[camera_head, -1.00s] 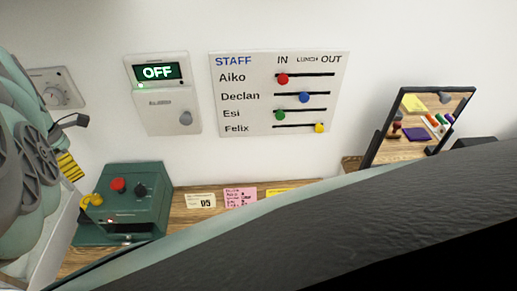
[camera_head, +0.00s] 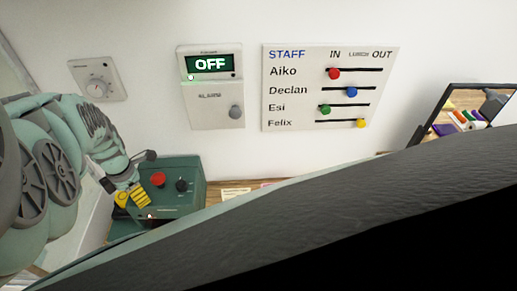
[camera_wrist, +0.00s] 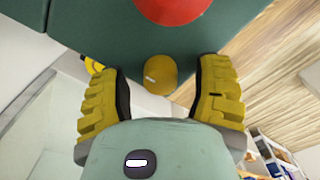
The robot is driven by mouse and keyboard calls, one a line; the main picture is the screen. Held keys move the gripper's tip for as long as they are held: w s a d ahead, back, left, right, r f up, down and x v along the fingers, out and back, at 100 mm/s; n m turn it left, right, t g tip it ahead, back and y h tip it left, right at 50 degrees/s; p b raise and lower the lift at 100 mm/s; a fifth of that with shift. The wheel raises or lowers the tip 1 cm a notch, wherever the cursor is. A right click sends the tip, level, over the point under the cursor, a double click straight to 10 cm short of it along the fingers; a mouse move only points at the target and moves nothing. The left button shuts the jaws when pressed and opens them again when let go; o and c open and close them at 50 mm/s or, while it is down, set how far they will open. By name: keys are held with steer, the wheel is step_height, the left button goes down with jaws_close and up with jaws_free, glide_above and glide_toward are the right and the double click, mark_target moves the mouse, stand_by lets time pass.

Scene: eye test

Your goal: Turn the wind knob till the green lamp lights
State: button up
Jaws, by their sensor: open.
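A green box (camera_head: 186,203) stands against the wall, with a red button (camera_head: 158,179) and a black knob (camera_head: 182,185). A small light (camera_head: 150,215) on its front glows reddish-white. I see no lit green lamp on the box. In the wrist view, a yellow rounded knob (camera_wrist: 160,77) with a white mark, perhaps the wind knob, sits between my open fingers, with gaps on both sides. The red button (camera_wrist: 172,8) is beyond it. My gripper (camera_head: 133,196) is at the box's left part. A yellow curved piece (camera_wrist: 92,65) is partly hidden behind the left finger.
An alarm panel (camera_head: 209,111) reads OFF, with a small green light (camera_head: 191,77). A dial (camera_head: 97,88) is on the wall to its left, a staff board (camera_head: 300,110) to its right. A framed mirror (camera_head: 462,115) stands at right. My dark body hides the foreground.

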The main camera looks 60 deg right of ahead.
steer(key=shift+o, duration=0.3)
steer(key=shift+d, duration=0.1)
jaws_close()
